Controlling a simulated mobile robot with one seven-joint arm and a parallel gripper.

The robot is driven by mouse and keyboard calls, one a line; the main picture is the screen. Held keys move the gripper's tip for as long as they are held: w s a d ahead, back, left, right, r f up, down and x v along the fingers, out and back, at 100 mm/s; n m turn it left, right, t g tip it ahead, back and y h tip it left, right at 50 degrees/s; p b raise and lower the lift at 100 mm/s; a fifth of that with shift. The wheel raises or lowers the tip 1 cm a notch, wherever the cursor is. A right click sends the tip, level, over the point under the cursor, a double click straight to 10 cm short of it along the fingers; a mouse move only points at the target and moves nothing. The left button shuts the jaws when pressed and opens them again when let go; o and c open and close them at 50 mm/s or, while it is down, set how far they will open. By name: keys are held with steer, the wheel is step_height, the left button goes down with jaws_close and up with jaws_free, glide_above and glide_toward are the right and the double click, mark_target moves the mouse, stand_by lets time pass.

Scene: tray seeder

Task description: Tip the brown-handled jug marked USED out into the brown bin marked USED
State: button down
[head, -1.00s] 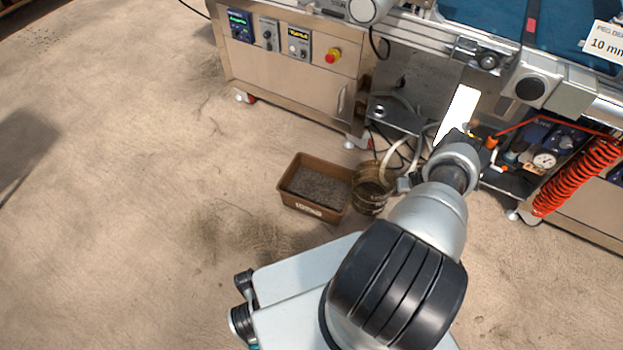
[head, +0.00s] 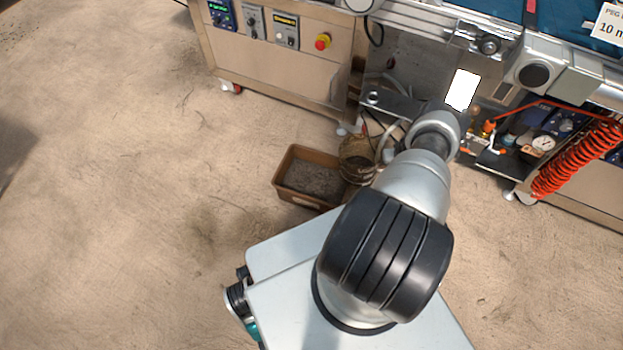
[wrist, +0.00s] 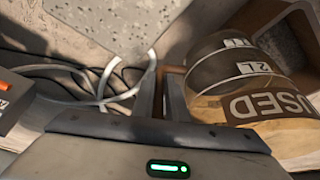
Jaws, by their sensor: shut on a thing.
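The clear jug (head: 357,160) has a brown band marked USED, which shows in the wrist view (wrist: 255,100) with a 2L mark. In the head view it is at the right edge of the brown bin (head: 283,187) and overlaps it. It looks tilted, but I cannot tell whether anything is pouring. The bin holds dark grey loose material. My gripper (wrist: 160,97) is shut on the jug's brown handle, at the jug's left side in the wrist view. My arm hides the gripper in the head view.
A steel machine with a control cabinet (head: 270,70) stands behind the bin. Pale hoses (wrist: 105,85) run close to my gripper. A red coiled hose (head: 575,165) and a gauge are at right. Floor is clear to the left.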

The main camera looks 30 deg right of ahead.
steer(key=w+a+r+n+g+h, duration=0.2)
steer(key=w+a+r+g+h, duration=0.1)
steer(key=a+r+h, duration=0.75)
steer(key=w+a+n+h+b, duration=0.1)
steer(key=w+a+h, duration=0.2)
steer(key=a, duration=0.3)
steer(key=shift+w+a+r+n+h, duration=0.15)
steer(key=shift+w+a+n+h, duration=0.05)
steer(key=shift+w+n+h, duration=0.2)
stand_by(1.9)
